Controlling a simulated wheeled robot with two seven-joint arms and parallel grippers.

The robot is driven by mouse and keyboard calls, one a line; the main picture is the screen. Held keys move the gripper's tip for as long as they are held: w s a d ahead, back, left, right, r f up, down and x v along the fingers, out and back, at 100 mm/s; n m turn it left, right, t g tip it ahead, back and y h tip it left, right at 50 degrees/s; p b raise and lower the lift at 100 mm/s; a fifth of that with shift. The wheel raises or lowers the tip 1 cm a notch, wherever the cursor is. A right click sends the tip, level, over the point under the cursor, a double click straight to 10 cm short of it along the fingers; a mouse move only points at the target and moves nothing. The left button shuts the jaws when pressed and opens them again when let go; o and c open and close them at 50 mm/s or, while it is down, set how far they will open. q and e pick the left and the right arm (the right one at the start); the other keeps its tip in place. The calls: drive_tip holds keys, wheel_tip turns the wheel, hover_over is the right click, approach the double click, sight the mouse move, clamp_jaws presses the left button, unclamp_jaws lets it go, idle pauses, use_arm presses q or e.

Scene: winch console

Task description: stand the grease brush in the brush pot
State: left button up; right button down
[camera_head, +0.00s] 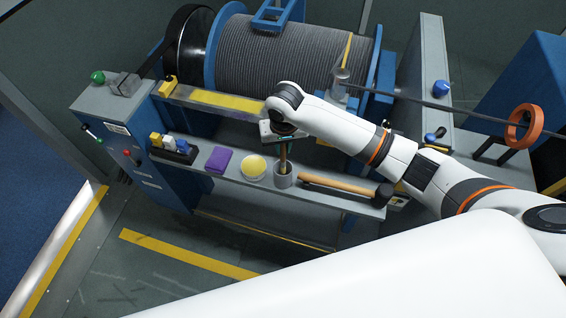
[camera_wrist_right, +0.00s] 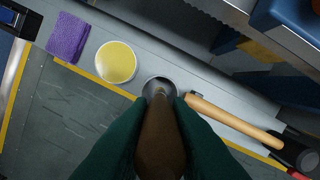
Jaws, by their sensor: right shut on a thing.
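The grease brush (camera_wrist_right: 160,142) is upright, with its brown handle between the green fingers of my right gripper (camera_head: 284,139). In the head view the brush (camera_head: 283,156) runs down from the gripper to the grey brush pot (camera_head: 283,178) on the shelf. Its lower end is at the pot's mouth and seems to be inside. How deep it reaches is hidden. In the right wrist view the pot's round rim (camera_wrist_right: 158,79) shows around the brush's far end. My left gripper is not in view.
On the shelf (camera_head: 230,180), a yellow-topped tin (camera_head: 251,168) and purple cloth (camera_head: 218,160) are left of the pot. A wooden-handled hammer (camera_head: 338,184) lies close to its right. The cable drum (camera_head: 285,60) is behind.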

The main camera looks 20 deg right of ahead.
sight(283, 161)
drive_tip(key=shift+f, duration=3)
drive_tip(key=c, duration=1.3)
unclamp_jaws()
drive_tip(key=shift+c, duration=0.2)
wheel_tip(283, 161, up, 12)
drive_tip(key=s, duration=0.1)
drive_tip(key=shift+s, duration=0.25)
drive_tip(key=shift+a, duration=0.15)
